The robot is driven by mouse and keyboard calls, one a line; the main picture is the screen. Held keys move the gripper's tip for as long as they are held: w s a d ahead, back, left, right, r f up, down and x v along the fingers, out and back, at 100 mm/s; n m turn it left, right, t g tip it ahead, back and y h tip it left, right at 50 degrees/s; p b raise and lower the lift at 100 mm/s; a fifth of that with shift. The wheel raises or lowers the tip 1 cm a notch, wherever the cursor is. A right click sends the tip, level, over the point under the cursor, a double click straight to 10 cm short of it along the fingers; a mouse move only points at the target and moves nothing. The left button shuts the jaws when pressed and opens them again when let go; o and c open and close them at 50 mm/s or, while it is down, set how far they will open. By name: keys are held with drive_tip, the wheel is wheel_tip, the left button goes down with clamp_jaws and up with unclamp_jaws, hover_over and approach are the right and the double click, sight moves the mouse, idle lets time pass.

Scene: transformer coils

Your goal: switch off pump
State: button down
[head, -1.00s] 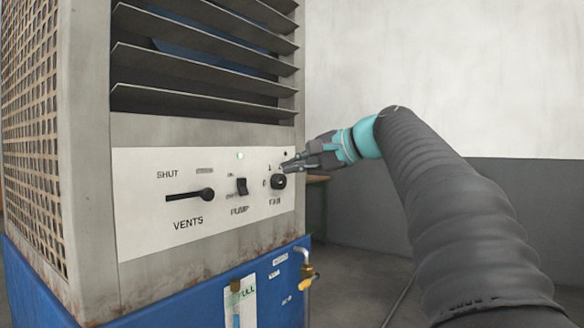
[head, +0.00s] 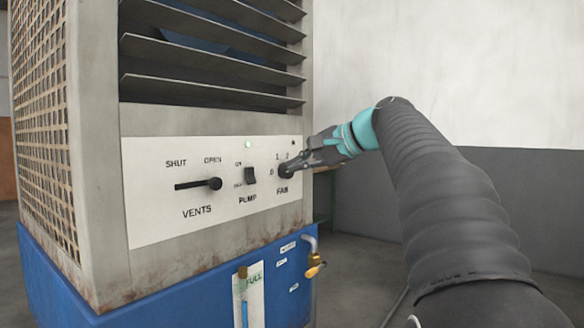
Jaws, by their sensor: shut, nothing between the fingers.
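The pump switch (head: 250,175) is a small black rocker above the word PUMP on the white control panel (head: 150,218). I cannot tell clearly which way the rocker is tipped. My gripper (head: 292,166) is shut and empty, its tips at the black fan knob (head: 286,171), to the right of the pump switch. I cannot tell whether the tips touch the knob, and they hide part of it.
The vents lever (head: 214,184) sits left of the pump switch, its knob toward OPEN. Slanted louvres (head: 215,84) jut out above the panel. Below, the blue tank (head: 150,280) carries a brass-and-yellow tap (head: 314,271). Open floor lies to the right.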

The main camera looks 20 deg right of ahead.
sight(254, 184)
drive_tip(key=x, duration=1.2)
drive_tip(key=shift+r, duration=0.1)
